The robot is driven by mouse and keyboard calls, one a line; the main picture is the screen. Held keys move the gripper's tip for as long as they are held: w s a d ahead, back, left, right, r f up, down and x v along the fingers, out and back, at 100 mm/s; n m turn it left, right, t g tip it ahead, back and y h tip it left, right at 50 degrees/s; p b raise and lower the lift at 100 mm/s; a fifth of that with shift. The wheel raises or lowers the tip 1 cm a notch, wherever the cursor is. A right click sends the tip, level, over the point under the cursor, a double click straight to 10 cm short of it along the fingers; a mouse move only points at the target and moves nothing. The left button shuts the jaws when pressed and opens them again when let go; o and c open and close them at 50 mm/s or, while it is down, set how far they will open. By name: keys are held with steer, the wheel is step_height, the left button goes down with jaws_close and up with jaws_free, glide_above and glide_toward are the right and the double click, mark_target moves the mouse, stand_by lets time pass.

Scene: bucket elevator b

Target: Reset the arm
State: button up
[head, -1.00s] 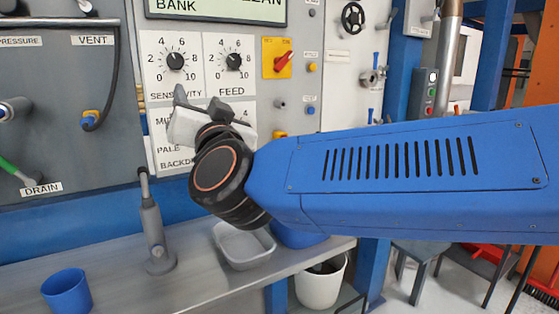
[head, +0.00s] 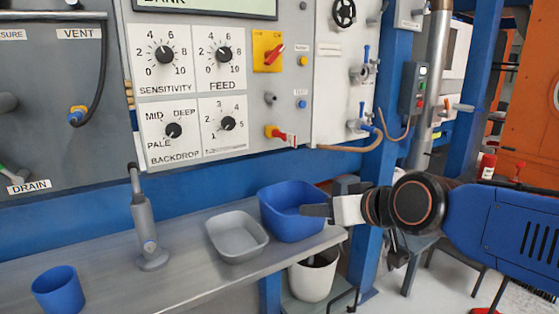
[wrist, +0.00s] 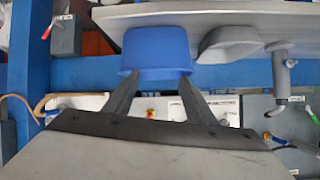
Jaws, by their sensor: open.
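My arm reaches in from the right side of the head view. My gripper (head: 314,210) points left, its dark finger overlapping the right part of the blue tub (head: 280,222) in the picture. I cannot tell whether it touches the tub. In the wrist view, which looks upside down, the two dark fingers of my gripper (wrist: 158,76) are spread apart. Nothing is held between them. The blue tub (wrist: 157,45) fills the space beyond and between the fingertips.
The grey bench (head: 190,285) carries a grey tray (head: 237,250), a blue cup (head: 62,292) and a grey upright fixture (head: 145,225). The control panel (head: 222,95) stands behind. A white bucket (head: 314,278) is below the bench end. A blue post (head: 385,150) stands behind my wrist.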

steer(key=s+d+f+m+g+h, duration=0.4)
steer(key=s+d+f+g+h, duration=0.1)
steer(key=s+d+f, duration=1.1)
steer(key=d+h, duration=0.1)
steer(key=d, duration=0.2)
steer(key=shift+s+d+f+g, duration=0.15)
steer(key=shift+s+f+g, duration=0.15)
steer(key=shift+g, duration=0.1)
steer(key=shift+r, duration=0.1)
stand_by(5.6)
